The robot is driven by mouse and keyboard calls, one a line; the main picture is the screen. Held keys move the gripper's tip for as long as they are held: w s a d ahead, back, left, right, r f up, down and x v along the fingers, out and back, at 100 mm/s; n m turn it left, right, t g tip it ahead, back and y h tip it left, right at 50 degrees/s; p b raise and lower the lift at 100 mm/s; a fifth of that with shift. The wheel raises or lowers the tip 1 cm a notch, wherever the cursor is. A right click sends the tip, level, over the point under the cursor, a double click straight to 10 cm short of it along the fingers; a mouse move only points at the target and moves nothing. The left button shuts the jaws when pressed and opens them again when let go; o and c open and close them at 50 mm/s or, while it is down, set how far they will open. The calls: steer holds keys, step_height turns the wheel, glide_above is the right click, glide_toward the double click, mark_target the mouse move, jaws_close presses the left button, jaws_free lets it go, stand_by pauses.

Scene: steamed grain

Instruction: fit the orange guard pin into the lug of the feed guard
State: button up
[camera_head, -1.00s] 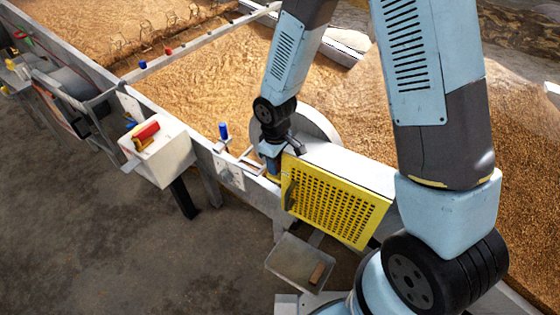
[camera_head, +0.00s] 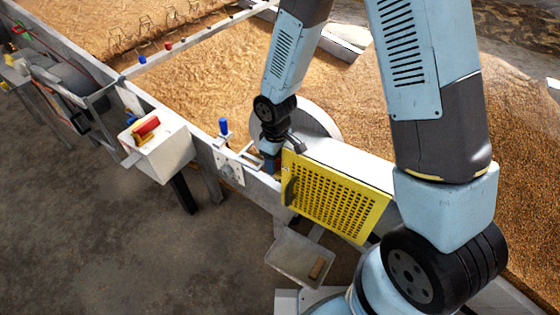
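The feed guard (camera_head: 338,203) is a yellow perforated panel on the near side of a pale housing, with a dark handle at its left edge. My gripper (camera_head: 272,172) points down beside the guard's upper left corner, at the frame wall. Its fingers are small and partly hidden, so I cannot tell whether they are open or shut. The orange guard pin and the lug are not clearly visible; the spot around my fingertips is too small and covered to make them out.
A white box (camera_head: 160,150) with red and yellow items on top stands left. A blue-topped peg (camera_head: 223,127) rises from the frame near my gripper. A grey tray (camera_head: 290,262) with a small brown block (camera_head: 317,268) sits below the guard. Grain (camera_head: 205,90) fills the trough behind.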

steer(key=shift+r, duration=0.1)
steer(key=shift+r, duration=0.25)
step_height(320, 180, up, 13)
stand_by(0.7)
stand_by(0.4)
